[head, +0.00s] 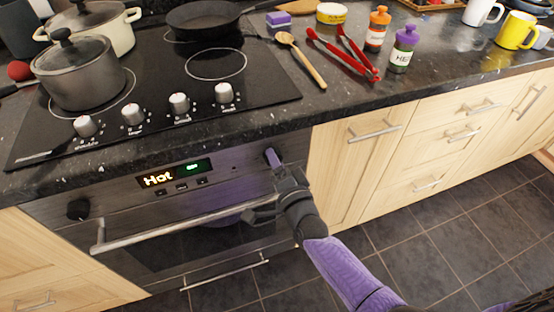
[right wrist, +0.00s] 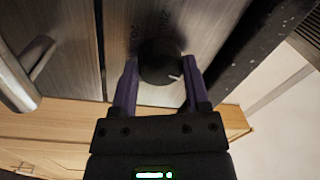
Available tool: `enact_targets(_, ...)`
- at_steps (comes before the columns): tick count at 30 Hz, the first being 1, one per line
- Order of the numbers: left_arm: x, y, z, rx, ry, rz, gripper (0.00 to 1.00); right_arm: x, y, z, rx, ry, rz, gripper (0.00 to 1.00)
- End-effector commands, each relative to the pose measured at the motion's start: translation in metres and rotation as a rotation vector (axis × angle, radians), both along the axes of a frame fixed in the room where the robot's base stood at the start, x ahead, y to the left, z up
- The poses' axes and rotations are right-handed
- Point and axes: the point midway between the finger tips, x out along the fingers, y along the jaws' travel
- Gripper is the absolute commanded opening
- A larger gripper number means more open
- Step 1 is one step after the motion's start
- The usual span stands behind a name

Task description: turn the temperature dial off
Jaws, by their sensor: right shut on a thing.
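The temperature dial (right wrist: 160,62) is a round black knob with a light pointer mark. In the right wrist view it sits between the two purple fingers of my right gripper (right wrist: 161,85), which is shut on it. In the head view my right gripper (head: 270,160) reaches the right end of the oven's control panel (head: 228,165) and hides the dial. The oven display (head: 174,174) reads "Hot" with a green lit area beside it. My left gripper is not in view.
The oven door handle (head: 180,224) runs below the panel. Above is the black cooktop (head: 160,110) with a grey lidded pot (head: 78,78), a cream pot (head: 118,34) and a pan (head: 205,18). Red tongs (head: 340,55) and a wooden spoon (head: 303,62) lie on the counter.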

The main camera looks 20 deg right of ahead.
Motion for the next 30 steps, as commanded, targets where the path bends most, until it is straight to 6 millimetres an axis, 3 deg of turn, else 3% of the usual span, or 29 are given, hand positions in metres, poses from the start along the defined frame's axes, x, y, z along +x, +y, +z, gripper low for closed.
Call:
enact_targets(12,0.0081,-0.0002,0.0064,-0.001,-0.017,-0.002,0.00,-0.0002,0.0004,-0.0001,-0.187,-0.004,0.001,0.00)
enact_targets(30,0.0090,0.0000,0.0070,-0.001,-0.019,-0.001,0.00,-0.0004,0.0003,-0.0009,-0.221,-0.004,0.002,0.00)
